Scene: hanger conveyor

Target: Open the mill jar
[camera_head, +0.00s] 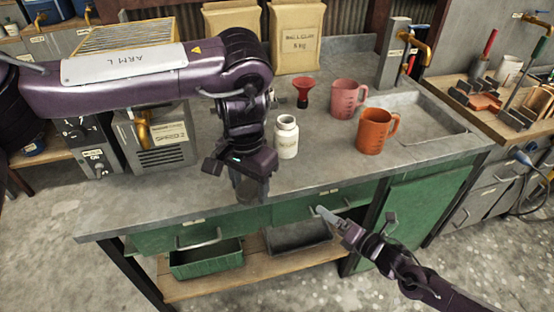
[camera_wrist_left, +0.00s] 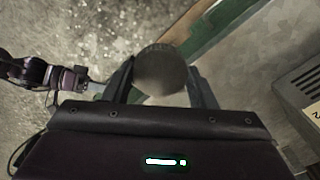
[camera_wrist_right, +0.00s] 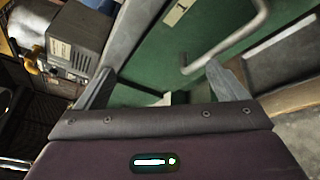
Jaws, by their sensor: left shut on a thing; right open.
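My left gripper (camera_head: 248,182) is shut on a dark, round jar-like thing, probably the mill jar (camera_head: 250,188), near the front edge of the grey bench. In the left wrist view its round grey end with a ribbed rim (camera_wrist_left: 163,70) sits between the two fingers. The gripper hides much of it in the head view, and I cannot tell whether it touches the bench. My right gripper (camera_head: 354,212) is open and empty in front of the bench, below its top. In the right wrist view its spread fingers (camera_wrist_right: 160,78) face the green drawer front.
A white labelled bottle (camera_head: 286,138), a red funnel (camera_head: 303,90), a pink jug (camera_head: 345,98) and an orange jug (camera_head: 372,132) stand on the bench. A sink (camera_head: 430,112) is at right, a grey machine (camera_head: 160,140) at left. Green drawers (camera_head: 300,207) with handles lie below.

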